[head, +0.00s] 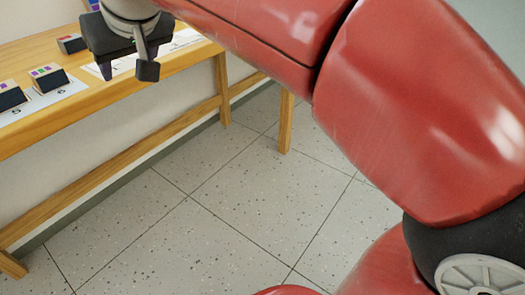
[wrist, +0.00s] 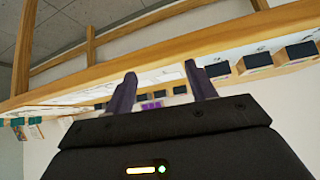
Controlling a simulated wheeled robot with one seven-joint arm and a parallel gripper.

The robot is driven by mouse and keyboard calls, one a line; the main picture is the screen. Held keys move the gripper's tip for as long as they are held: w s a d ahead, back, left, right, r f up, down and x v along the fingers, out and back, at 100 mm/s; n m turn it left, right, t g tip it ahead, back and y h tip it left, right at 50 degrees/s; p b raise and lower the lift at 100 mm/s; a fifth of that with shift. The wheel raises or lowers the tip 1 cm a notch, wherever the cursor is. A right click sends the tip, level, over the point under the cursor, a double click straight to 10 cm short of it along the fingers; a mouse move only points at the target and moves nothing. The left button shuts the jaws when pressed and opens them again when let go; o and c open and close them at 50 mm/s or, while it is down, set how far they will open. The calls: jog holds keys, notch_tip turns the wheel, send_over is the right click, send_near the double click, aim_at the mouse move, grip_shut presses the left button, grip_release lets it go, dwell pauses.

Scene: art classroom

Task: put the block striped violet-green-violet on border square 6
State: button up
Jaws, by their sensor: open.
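My gripper (head: 124,70) is over the wooden table, its fingers pointing down, open. In the wrist view, its two dark violet fingers (wrist: 163,88) stand apart, with nothing visibly held. A small violet patch (wrist: 152,104) shows between and beyond the fingers; I cannot tell whether it is the violet-green-violet block. In the head view, a block with coloured stripes on top (head: 46,71) and a dark front stands on a white numbered strip (head: 72,88). The small numbers are hard to read, so I cannot single out square 6.
Another striped block (head: 10,88) stands at the left picture edge. A dark block with a red-marked top (head: 72,43) sits farther back on the table (head: 120,94). Several dark-faced blocks (wrist: 259,60) line the table in the wrist view. The tiled floor (head: 190,240) is clear.

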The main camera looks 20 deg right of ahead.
jog(key=s+d+f+m+g+h, duration=0.1)
jog(key=s+d+f+m, duration=0.1)
jog(key=s+d+f, duration=0.7)
jog(key=s+d+f+m+g+h, duration=0.1)
jog(key=s+d+f+m+h, duration=0.1)
jog(key=s+d+f, duration=0.7)
notch_tip(320, 180, down, 5)
jog(key=shift+r, duration=0.1)
notch_tip(320, 180, up, 7)
jog(key=p, duration=0.7)
jog(key=shift+r, duration=0.15)
